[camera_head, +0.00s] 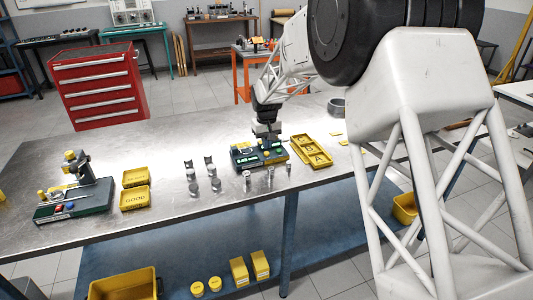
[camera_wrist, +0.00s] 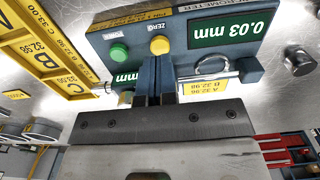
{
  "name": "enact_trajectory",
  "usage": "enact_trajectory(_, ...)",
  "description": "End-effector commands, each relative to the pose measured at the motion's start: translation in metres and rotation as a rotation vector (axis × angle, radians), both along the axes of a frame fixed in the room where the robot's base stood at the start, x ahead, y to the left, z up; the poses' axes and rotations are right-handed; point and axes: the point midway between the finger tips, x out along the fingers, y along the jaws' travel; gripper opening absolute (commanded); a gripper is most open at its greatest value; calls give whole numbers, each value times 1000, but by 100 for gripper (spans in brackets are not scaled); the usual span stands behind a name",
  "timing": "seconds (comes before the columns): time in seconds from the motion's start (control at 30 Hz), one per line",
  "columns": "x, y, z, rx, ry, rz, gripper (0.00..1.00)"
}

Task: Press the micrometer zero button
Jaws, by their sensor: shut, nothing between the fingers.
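The micrometer (camera_head: 246,160) is a dark blue-grey unit on the bench. In the wrist view its face (camera_wrist: 180,28) has a green display (camera_wrist: 227,31) reading 0.03 mm. Its yellow round button (camera_wrist: 159,45) is labelled ZERO, and a green button (camera_wrist: 119,53) sits beside it. My gripper (camera_wrist: 155,60) is shut and empty, its fingertips right by the yellow button's lower edge in the picture. I cannot tell whether they touch it. In the head view my gripper (camera_head: 268,139) is over the micrometer and hides part of it.
A yellow tray with lettered compartments (camera_head: 318,163) stands just right of the micrometer. Several metal parts (camera_head: 247,176) stand in front and to the left. Yellow GOOD trays (camera_head: 135,208) and another gauge (camera_head: 95,200) are farther left. Bare steel bench (camera_head: 150,146) lies behind them.

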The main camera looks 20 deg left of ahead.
Motion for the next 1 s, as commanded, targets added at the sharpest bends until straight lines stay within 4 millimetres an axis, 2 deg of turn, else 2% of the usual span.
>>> enact_trajectory(1.0, 0, 0, -28, 0, 0, 0, 0)
